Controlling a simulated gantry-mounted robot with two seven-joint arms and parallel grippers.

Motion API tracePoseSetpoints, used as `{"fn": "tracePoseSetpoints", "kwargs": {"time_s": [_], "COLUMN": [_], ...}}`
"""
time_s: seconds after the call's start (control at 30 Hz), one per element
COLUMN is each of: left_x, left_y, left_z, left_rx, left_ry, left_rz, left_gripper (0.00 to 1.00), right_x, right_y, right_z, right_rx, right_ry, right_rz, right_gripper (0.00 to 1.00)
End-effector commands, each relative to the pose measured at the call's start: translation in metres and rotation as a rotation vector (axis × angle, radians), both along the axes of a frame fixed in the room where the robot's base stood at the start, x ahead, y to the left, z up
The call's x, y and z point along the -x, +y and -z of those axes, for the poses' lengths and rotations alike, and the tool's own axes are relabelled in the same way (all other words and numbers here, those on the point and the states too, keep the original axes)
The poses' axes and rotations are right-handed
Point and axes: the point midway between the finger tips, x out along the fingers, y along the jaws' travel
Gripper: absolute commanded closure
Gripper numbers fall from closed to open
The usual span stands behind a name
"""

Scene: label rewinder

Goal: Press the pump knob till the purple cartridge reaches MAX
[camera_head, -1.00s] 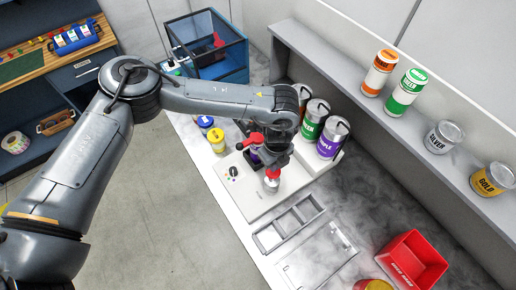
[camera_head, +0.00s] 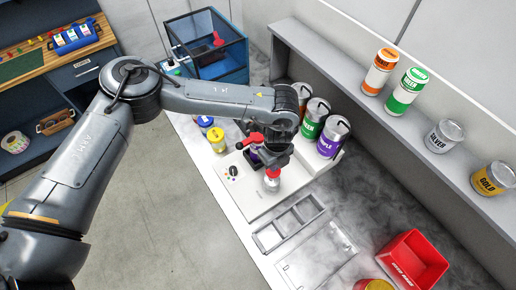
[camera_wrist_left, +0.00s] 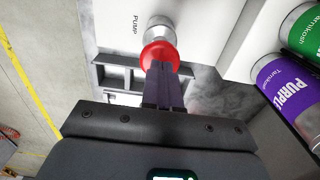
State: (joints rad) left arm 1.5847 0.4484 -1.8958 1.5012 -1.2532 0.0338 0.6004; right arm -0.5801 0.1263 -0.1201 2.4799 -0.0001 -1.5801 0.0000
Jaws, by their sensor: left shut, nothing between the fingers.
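The red pump knob (camera_wrist_left: 160,52) sits on a silver stem, next to the printed word PUMP, in the left wrist view. It also shows in the head view (camera_head: 272,174). My left gripper (camera_wrist_left: 163,70) is shut and empty, its fingertips at the red knob; whether they touch it I cannot tell. In the head view the left gripper (camera_head: 274,163) is above the knob. A small purple cartridge (camera_head: 254,156) shows beside my wrist on the white pump station (camera_head: 255,205), mostly hidden. Its level and the MAX mark cannot be read. My right gripper is not in view.
The large purple can (camera_head: 331,140), green can (camera_head: 312,121) and an orange-labelled can stand behind the station. A grey frame (camera_head: 289,223) lies in front. A red bin (camera_head: 412,262) is at the lower right. Yellow and blue-lidded jars stand left of the station.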

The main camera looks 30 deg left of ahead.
Motion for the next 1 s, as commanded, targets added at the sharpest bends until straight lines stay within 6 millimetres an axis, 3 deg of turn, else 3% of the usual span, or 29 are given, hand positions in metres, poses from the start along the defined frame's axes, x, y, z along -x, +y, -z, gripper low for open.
{"fn": "tracePoseSetpoints", "kwargs": {"time_s": [0.57,1.0], "left_x": [0.0,0.0], "left_y": [0.0,0.0], "left_z": [0.031,0.033], "left_rx": [0.0,0.0], "left_ry": [0.001,0.001], "left_rz": [-0.001,-0.001], "left_gripper": [1.0,1.0], "right_x": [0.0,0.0], "right_y": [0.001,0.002], "right_z": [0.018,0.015], "right_rx": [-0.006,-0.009], "right_ry": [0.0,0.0], "right_rz": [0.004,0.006], "right_gripper": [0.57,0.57]}}
